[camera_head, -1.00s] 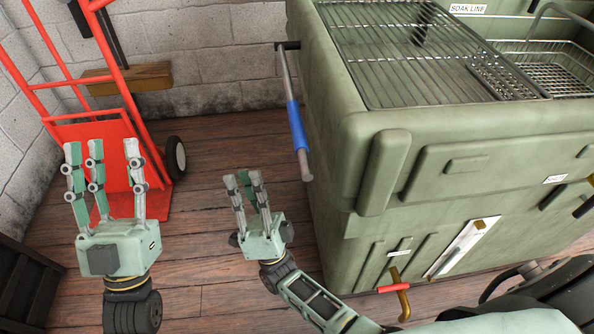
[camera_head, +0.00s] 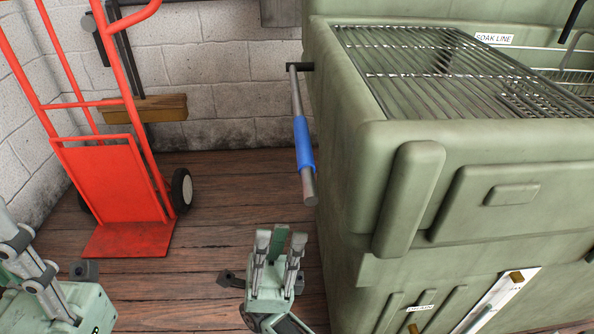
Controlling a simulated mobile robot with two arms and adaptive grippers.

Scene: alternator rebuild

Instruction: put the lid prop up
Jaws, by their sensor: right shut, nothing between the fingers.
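The lid prop (camera_head: 300,120) is a grey rod with a blue sleeve (camera_head: 304,144). It hangs down from a dark pivot at the upper left corner of the green soak tank (camera_head: 400,170), with its lower end free. My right gripper (camera_head: 279,243) is below and slightly left of the rod's lower end. Its fingers point up, it is shut, and it holds nothing. A clear gap lies between its fingertips and the rod. My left gripper (camera_head: 24,262) is at the lower left, partly cut off by the picture's edge, so its finger opening is hard to judge.
A red hand truck (camera_head: 105,180) with a dark wheel stands at the left against the block wall. A wooden block (camera_head: 145,109) is behind it. Bare plank floor (camera_head: 225,190) lies between the truck and the tank. A wire grate (camera_head: 450,75) covers the tank's top.

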